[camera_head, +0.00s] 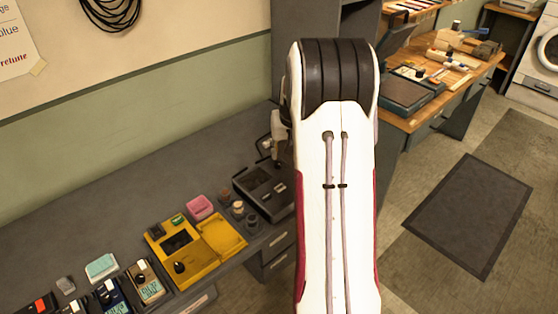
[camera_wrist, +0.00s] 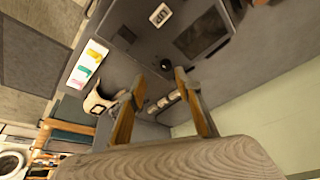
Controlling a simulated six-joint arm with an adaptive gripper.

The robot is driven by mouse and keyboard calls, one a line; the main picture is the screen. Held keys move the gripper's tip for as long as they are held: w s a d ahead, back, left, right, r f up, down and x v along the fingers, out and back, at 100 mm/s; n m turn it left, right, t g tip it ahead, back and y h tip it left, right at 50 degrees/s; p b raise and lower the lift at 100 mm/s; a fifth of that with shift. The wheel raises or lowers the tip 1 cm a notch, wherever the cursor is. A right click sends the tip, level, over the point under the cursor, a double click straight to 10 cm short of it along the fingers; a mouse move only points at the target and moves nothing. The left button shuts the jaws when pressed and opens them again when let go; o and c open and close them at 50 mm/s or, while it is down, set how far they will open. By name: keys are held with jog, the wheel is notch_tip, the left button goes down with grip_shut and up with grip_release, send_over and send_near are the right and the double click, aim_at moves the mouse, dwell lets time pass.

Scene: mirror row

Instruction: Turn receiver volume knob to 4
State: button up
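In the wrist view, my gripper (camera_wrist: 160,79) is open, its two brown fingers apart with nothing held between them. A small dark round knob (camera_wrist: 166,65) shows just beyond the fingertips, on or beside a dark grey unit with a black screen panel (camera_wrist: 203,35). I cannot tell whether this is the receiver's volume knob, nor read its setting. In the head view, a dark grey device (camera_head: 264,186) stands on the bench close to the left of my arm, which hides part of it. My gripper is mostly hidden behind the arm there.
A wooden workbench (camera_head: 445,85) stands at the back right. The floor mat (camera_head: 470,215) is clear.

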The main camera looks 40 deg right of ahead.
aim_at(278, 164)
jog(key=shift+w+n, duration=0.6)
jog(key=shift+n, duration=0.5)
jog(key=shift+f, duration=0.2)
jog(key=shift+x, duration=3.75)
jog(key=shift+w+a, duration=0.15)
grip_shut()
